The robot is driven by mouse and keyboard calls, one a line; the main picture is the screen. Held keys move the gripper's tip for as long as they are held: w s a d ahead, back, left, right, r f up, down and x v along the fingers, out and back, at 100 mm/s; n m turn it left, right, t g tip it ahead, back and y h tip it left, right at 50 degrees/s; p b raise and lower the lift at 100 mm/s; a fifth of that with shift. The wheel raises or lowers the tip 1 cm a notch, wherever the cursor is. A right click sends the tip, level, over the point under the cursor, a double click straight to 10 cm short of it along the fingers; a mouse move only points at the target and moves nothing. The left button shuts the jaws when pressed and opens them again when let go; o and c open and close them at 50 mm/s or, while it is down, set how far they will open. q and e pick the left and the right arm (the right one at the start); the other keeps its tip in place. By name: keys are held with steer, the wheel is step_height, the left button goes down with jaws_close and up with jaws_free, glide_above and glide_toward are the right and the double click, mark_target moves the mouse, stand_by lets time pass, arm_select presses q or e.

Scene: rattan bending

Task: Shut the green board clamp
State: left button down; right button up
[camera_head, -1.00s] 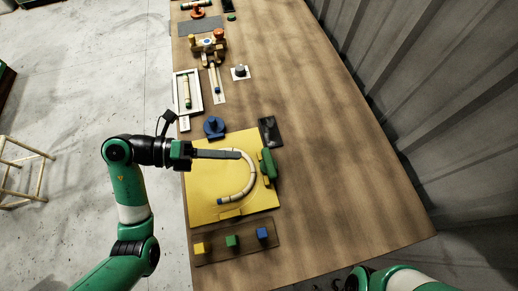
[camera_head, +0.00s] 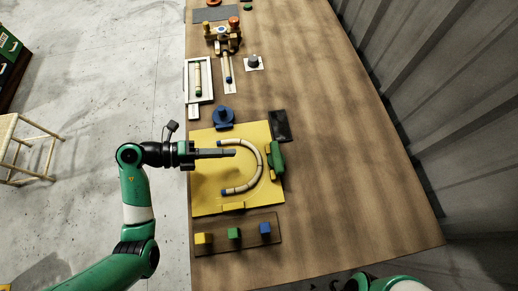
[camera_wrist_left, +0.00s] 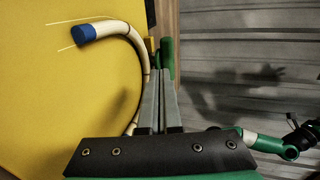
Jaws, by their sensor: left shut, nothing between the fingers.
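The green board clamp (camera_head: 277,160) sits at the right edge of the yellow board (camera_head: 209,200), beside the outer side of the curved rattan rod (camera_head: 259,170). I cannot tell whether the clamp is shut. My left gripper (camera_head: 235,153) is shut and empty; in the head view its tips are over the board, inside the rod's curve and left of the clamp. In the left wrist view, the fingers (camera_wrist_left: 164,72) point toward the green clamp (camera_wrist_left: 168,48), which they partly hide. The rod's blue end (camera_wrist_left: 84,33) shows at upper left. My right gripper is not clearly visible.
A board with yellow, green and blue blocks (camera_head: 264,228) lies in front. A blue round piece (camera_head: 222,116) and a dark flat plate (camera_head: 279,126) lie behind the yellow board. The table (camera_head: 350,190) is clear to the right; a ribbed wall (camera_head: 440,110) stands beyond.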

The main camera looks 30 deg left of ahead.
mark_target(259, 155)
arm_select(q)
steer(key=b+x, duration=0.1)
steer(key=x, duration=0.5)
steer(key=r+b+x, duration=0.1)
steer(key=x, duration=0.2)
steer(key=shift+w+d+b, duration=0.25)
steer(key=shift+d+b, duration=0.1)
arm_select(e)
step_height(259, 155, down, 3)
steer(key=shift+f, duration=0.1)
steer(key=shift+d+h, duration=0.1)
steer(key=shift+h, duration=0.2)
